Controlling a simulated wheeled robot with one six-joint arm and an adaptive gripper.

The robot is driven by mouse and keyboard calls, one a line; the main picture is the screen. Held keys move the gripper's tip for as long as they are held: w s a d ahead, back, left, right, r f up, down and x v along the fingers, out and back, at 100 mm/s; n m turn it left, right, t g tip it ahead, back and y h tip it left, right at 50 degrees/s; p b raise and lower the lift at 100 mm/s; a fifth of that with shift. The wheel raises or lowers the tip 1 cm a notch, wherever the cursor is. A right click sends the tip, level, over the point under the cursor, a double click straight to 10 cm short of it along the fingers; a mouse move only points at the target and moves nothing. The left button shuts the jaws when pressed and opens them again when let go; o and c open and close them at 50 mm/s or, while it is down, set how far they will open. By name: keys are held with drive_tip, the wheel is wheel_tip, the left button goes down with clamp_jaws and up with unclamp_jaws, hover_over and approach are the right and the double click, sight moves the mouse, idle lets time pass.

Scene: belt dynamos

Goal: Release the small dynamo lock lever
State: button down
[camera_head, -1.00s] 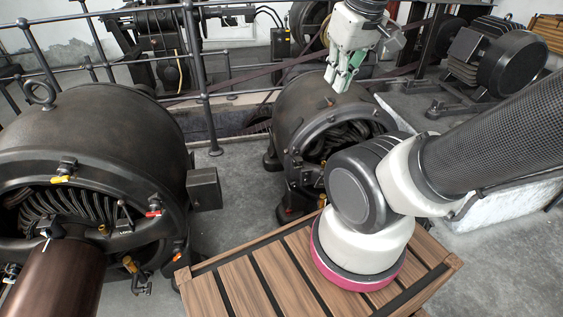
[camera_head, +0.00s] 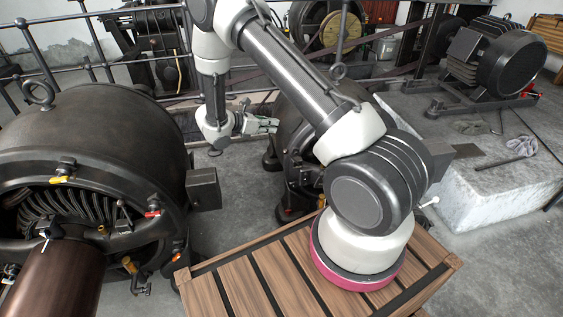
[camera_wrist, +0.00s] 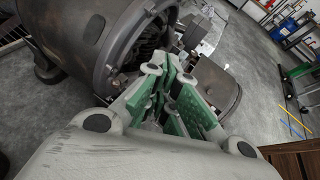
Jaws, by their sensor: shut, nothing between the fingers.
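The small dynamo (camera_head: 292,105) stands in the middle of the head view, a dark round housing largely covered by my arm. My gripper (camera_head: 276,126) is at its left side in that view, with green finger pads, shut and empty. In the wrist view the gripper (camera_wrist: 181,72) points past the open, finned end of the small dynamo (camera_wrist: 75,40). Whether it touches the housing I cannot tell. A short rod with a pale knob (camera_head: 430,202) shows right of my arm's base; I cannot tell whether it is the lock lever.
The large dynamo (camera_head: 95,150) with coloured handles fills the left. A slatted wooden top (camera_head: 240,280) is below my arm. Railings (camera_head: 200,75) run behind. Floor between the dynamos is clear.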

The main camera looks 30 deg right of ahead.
drive_tip(key=a+f+n+t, duration=0.2)
drive_tip(key=f+n, duration=0.2)
drive_tip(key=f, duration=0.6)
drive_tip(key=s+a+f+n+t, duration=0.1)
drive_tip(key=f+n, duration=0.3)
drive_tip(key=f, duration=0.7)
drive_tip(key=shift+s+a+f+t, duration=0.2)
drive_tip(key=shift+s+a+t, duration=0.1)
drive_tip(key=shift+a+t, duration=0.45)
drive_tip(key=w+r+x, duration=0.1)
drive_tip(key=r+x, duration=0.1)
drive_tip(key=x, duration=1)
drive_tip(key=shift+w+d, duration=0.35)
drive_tip(key=shift+d, duration=0.1)
drive_tip(key=shift+d+r, duration=0.1)
drive_tip(key=shift+r, duration=0.05)
